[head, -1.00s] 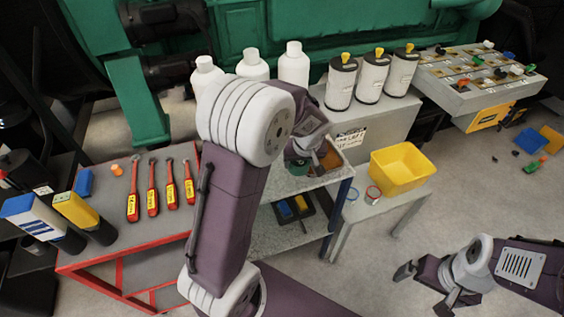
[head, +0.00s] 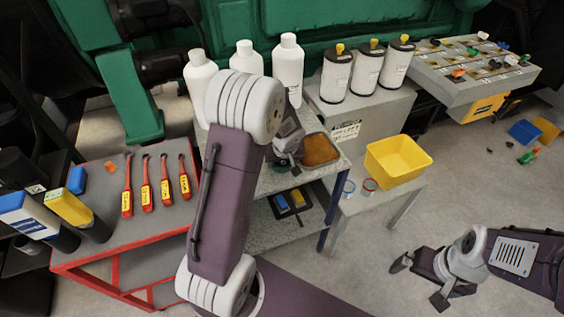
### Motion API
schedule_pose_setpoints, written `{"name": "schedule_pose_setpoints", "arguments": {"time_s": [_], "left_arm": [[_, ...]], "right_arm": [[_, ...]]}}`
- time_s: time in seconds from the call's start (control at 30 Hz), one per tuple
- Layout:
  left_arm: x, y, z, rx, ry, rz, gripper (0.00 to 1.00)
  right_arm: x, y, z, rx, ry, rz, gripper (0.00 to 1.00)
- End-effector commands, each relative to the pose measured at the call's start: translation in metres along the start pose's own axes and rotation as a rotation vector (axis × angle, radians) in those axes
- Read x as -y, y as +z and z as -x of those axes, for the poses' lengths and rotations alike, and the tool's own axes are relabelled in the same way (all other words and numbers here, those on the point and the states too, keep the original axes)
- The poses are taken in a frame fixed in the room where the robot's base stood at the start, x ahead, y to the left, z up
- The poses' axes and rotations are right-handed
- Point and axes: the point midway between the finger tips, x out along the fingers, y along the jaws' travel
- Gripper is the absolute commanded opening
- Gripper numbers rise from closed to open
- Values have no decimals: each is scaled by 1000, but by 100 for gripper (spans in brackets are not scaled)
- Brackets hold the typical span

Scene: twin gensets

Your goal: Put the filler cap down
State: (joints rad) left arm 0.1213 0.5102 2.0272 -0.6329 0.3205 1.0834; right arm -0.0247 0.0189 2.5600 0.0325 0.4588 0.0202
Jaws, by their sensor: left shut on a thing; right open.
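My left gripper (head: 284,158) is shut over the grey cart top, left of a tray with a brown inside (head: 320,150). A small dark green round thing (head: 281,167), probably the filler cap, shows just under its fingertips. The arm and gripper hide part of it, and I cannot tell whether it touches the cart top (head: 270,185). My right gripper (head: 419,280) is open and empty over the floor at the lower right.
Several white bottles (head: 289,70) and white canisters (head: 337,75) stand behind. A yellow bin (head: 398,161) sits on a low bench to the right. My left arm hides part of the grey cart.

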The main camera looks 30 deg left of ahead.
Motion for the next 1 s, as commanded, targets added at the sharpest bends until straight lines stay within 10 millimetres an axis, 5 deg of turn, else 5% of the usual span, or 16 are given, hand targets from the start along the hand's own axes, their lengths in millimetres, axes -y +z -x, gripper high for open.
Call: {"name": "schedule_pose_setpoints", "arguments": {"time_s": [0.07,0.47,1.0], "left_arm": [[0,0,-1,0,0,0,69],[0,-2,6,-1,0,0,69],[0,-2,114,-3,1,0,69]], "right_arm": [[0,0,-1,0,0,0,100],[0,0,5,0,0,0,100],[0,-3,26,0,0,0,100]]}}
